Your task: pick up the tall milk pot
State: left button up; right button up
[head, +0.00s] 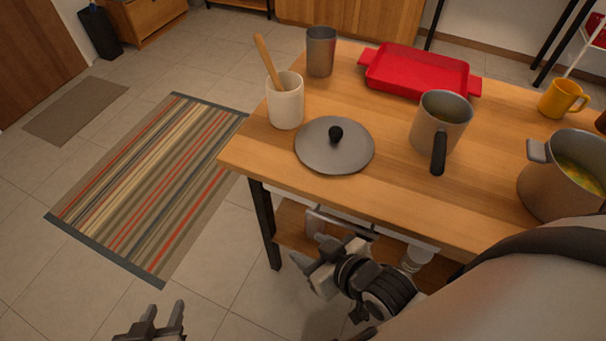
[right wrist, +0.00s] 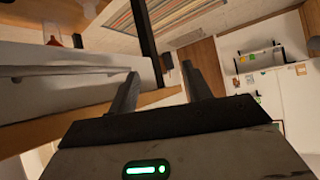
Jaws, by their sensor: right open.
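The tall milk pot (head: 441,118) is most likely the grey-beige pot with one black handle, standing upright on the wooden table. Its handle points toward the near edge, and its open top faces up. My right gripper (head: 316,258) is open and empty, off the table's near edge and low beside it, to the left of and nearer than the pot. In the right wrist view its fingers (right wrist: 160,72) are apart with nothing between them; I cannot make out the pot there. My left gripper (head: 162,308) is at the bottom left, fingers apart and empty, far from the pot.
On the table (head: 400,185) are a dark lid (head: 335,150), a white crock (head: 286,105) with a wooden spoon, a grey cup (head: 321,52), a red tray (head: 416,73), a yellow mug (head: 563,99) and a large soup pot (head: 546,182). Bare wood lies between lid and milk pot.

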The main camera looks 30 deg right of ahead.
aim_at(442, 116)
jog(key=z, duration=1.3)
jog(key=k, duration=0.45)
jog(key=z, duration=0.35)
jog(key=i, duration=0.5)
